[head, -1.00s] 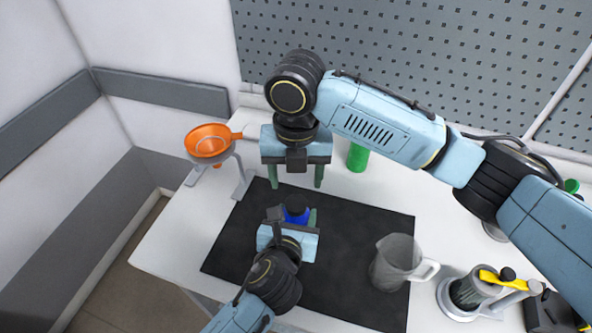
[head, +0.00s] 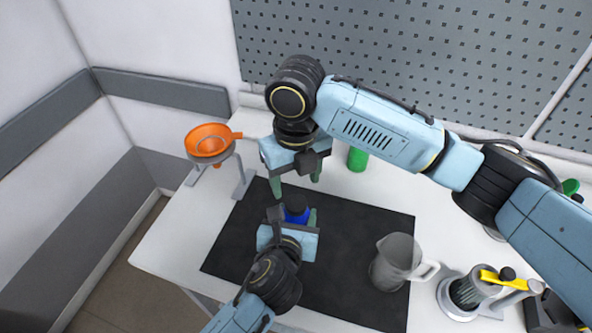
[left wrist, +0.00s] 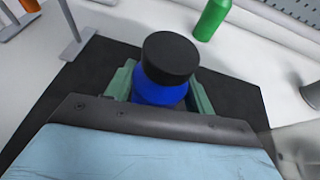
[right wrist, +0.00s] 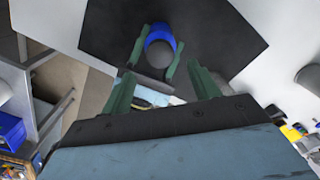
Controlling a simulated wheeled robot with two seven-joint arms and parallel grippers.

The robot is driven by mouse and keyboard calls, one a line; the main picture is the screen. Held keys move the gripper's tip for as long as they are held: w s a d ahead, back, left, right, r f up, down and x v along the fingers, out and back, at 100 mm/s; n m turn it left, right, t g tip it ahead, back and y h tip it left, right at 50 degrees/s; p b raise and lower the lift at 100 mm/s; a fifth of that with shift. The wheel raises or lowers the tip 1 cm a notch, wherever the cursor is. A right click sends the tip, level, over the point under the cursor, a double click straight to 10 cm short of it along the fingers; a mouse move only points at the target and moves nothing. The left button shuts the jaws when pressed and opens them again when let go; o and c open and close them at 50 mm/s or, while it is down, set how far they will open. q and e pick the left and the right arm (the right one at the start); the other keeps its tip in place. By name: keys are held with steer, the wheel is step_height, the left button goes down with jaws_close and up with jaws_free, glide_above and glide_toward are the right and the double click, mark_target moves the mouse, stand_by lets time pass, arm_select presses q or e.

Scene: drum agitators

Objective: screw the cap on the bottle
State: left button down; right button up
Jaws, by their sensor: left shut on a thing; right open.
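A blue bottle (head: 296,218) stands upright on the black mat (head: 345,262). A black cap (left wrist: 170,57) sits on top of it in the left wrist view; I cannot tell how tightly it is seated. My left gripper (head: 294,219) is shut on the bottle's sides, its green fingers on either side of the blue body (left wrist: 158,94). My right gripper (head: 296,181) is open and empty above and behind the bottle, pointing down. In the right wrist view the bottle (right wrist: 156,36) and cap (right wrist: 159,54) show beyond its spread fingers. The bottle's lower part is hidden.
An orange funnel (head: 207,141) rests in a stand at the back left. A green bottle (head: 357,159) stands behind the mat. A clear jug (head: 396,262) is at the mat's right, beside a metal holder (head: 466,293). The mat's front middle is clear.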

mark_target(296, 202)
step_height(296, 202, down, 6)
steer(key=shift+f, duration=0.25)
